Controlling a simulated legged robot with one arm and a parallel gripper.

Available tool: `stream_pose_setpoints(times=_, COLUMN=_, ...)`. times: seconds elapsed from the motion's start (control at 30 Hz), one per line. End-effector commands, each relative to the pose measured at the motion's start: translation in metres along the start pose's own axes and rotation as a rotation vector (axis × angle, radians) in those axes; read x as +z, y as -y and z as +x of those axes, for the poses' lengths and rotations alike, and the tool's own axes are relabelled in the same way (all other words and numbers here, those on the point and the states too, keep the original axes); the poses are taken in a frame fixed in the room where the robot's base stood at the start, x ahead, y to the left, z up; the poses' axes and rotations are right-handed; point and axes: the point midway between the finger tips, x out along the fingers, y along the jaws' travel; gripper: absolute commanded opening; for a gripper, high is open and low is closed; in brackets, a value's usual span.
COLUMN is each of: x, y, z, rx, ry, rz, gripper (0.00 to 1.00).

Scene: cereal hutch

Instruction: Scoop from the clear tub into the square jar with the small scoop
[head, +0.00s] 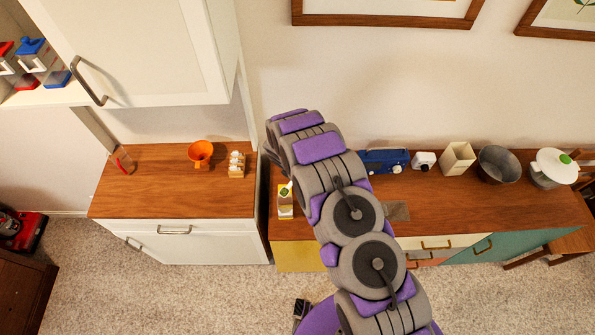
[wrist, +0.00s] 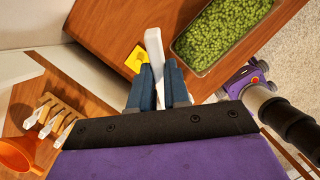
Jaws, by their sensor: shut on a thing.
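My gripper (wrist: 159,76) is shut on a slim white piece (wrist: 153,42), likely the small scoop, which sticks out past the blue-grey fingertips. Its bowl cannot be made out. The clear tub (wrist: 189,50), full of round green pieces, is on the brown wooden counter, right of the fingertips in the wrist view and apart from them. In the head view my arm hides the gripper, and the tub cannot be made out. A small clear jar (head: 122,160) with red at its bottom stands on the left cabinet; I cannot tell whether it is the square jar.
An orange funnel (head: 200,153) and a rack with white pieces (head: 237,164) share the left cabinet. A yellow item (wrist: 137,59) is beside the scoop.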

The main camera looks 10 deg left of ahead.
Motion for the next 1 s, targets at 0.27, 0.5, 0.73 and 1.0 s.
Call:
stream_pose_setpoints(times=0.27, x=-0.0013, y=0.0017, z=-0.0019, rx=-0.004, ry=0.094, rz=-0.003, gripper=0.00)
stream_pose_setpoints(times=0.5, x=-0.0042, y=0.0006, z=-0.0003, rx=0.001, ry=0.160, rz=0.000, gripper=0.00)
stream_pose_setpoints(times=0.73, x=-0.0040, y=-0.0007, z=-0.0024, rx=0.002, ry=0.213, rz=0.001, gripper=0.00)
stream_pose_setpoints(times=1.0, x=-0.0067, y=0.0005, z=-0.0028, rx=0.000, ry=0.269, rz=0.000, gripper=0.00)
